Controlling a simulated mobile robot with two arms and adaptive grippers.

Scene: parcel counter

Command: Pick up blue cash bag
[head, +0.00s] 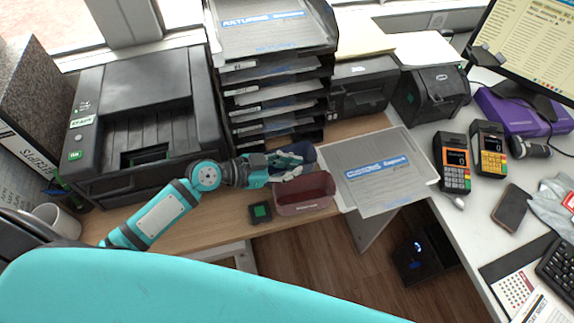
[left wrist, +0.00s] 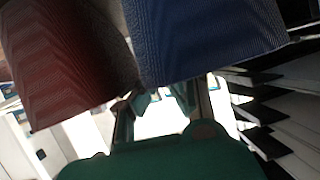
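The blue cash bag (head: 303,151) is on the wooden counter in the head view, partly hidden behind my left gripper (head: 286,164). In the left wrist view the blue bag (left wrist: 205,38) fills the upper middle, close to the camera. A dark red bag (head: 304,196) lies just in front of it; it also shows in the left wrist view (left wrist: 62,62) at upper left. My left gripper's fingers (left wrist: 157,98) are apart, with a bright gap between them, at the blue bag's lower edge. Whether they touch the bag is unclear. My right gripper is not in view.
A black printer (head: 145,115) stands left and a stack of document trays (head: 275,90) stands behind. A small dark device with a green face (head: 260,212) lies beside the red bag. A clear document sleeve (head: 380,170) lies right. Card terminals (head: 453,162) stand farther right.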

